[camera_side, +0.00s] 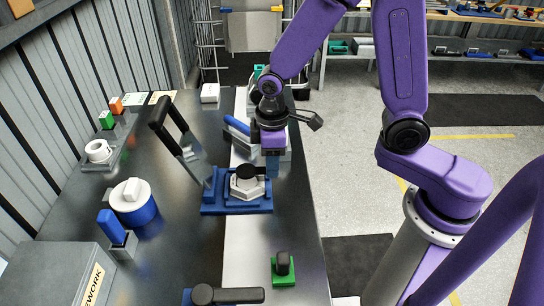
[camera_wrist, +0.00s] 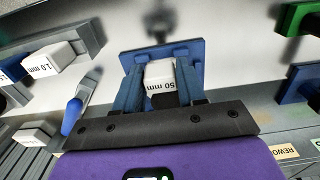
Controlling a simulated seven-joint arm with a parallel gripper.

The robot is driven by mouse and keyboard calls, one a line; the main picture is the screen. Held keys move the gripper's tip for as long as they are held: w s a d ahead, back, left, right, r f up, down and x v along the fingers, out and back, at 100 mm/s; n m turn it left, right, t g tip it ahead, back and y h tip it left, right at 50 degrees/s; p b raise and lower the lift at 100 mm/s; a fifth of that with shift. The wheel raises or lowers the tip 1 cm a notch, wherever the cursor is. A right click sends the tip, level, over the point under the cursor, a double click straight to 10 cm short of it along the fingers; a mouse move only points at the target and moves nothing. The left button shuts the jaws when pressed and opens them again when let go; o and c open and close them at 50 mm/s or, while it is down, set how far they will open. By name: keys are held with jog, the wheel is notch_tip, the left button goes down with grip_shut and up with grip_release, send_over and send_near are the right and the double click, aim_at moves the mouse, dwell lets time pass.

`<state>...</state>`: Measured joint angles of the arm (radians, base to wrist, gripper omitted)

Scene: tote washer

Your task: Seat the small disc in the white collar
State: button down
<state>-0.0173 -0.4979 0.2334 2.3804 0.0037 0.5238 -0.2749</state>
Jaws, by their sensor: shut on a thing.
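My gripper (camera_side: 272,168) points down just behind and right of a blue fixture (camera_side: 209,208) in the side view. In the wrist view its blue fingers (camera_wrist: 158,82) are shut on a white piece (camera_wrist: 160,74) whose visible lettering reads "50 mm". The blue plate (camera_wrist: 133,60) shows beyond the fingers. A white ring-shaped collar (camera_side: 98,150) with an open centre sits on a grey block at the left. A pale piece with a black round top (camera_side: 246,172) stands on the blue fixture.
A blue pot with a white lid (camera_side: 133,205) and a grey REWORK box (camera_side: 60,272) stand at left. A black handle (camera_side: 160,112) rises left of the fixture. A green block with a black knob (camera_side: 283,270) is in front. A white "1.0 mm" block (camera_wrist: 65,55) lies left in the wrist view.

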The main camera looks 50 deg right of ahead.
jog(key=shift+f, duration=0.15)
dwell(0.5)
jog(key=shift+f, duration=0.3)
jog(key=shift+f, duration=0.15)
dwell(0.3)
jog(key=shift+f, duration=0.5)
jog(key=shift+f, duration=0.2)
jog(key=shift+f, duration=0.3)
dwell(1.2)
